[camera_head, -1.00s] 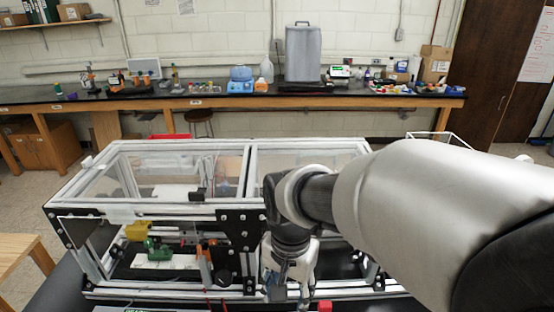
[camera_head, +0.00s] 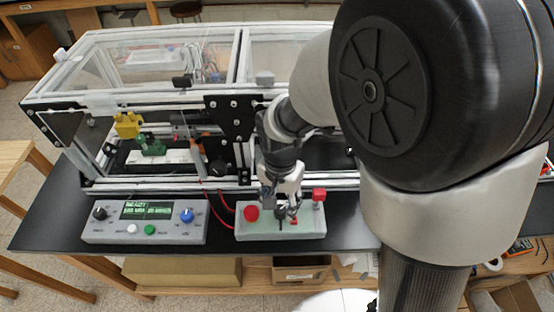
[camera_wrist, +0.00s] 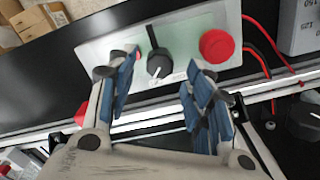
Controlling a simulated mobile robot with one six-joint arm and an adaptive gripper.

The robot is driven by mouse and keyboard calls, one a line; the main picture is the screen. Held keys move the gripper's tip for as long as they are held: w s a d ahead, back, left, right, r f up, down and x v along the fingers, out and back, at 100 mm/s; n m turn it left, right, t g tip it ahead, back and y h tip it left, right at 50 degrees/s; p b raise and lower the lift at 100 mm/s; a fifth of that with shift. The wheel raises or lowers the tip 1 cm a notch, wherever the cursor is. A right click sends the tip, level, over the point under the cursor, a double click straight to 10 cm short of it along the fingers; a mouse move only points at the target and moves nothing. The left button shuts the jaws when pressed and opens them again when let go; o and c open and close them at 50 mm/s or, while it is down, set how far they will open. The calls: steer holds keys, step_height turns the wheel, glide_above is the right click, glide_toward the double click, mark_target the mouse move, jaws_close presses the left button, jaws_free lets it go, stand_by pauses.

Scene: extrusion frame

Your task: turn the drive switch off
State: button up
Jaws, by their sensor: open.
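The drive switch (camera_wrist: 158,66) is a black rotary knob on a pale green panel, with a dark bar at its upper side in the wrist view. The panel belongs to a light box (camera_head: 307,232) on the bench front, which carries a large red button (camera_head: 251,213), also seen in the wrist view (camera_wrist: 216,46). My gripper (camera_wrist: 161,84) is open and empty, its blue-padded fingers to either side of the knob. In the head view my gripper (camera_head: 281,208) hangs over the box and partly hides the knob. I cannot tell whether the fingers touch it.
A grey control box (camera_head: 145,234) with a green display and knobs stands to the left. The extrusion frame (camera_head: 130,190) rises behind. Red and black cables (camera_wrist: 262,62) run beside the switch box.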

mark_target(280, 209)
steer(key=shift+f+b, duration=0.3)
steer(key=shift+f, duration=1.25)
steer(key=c, duration=1)
steer(key=shift+c, duration=0.2)
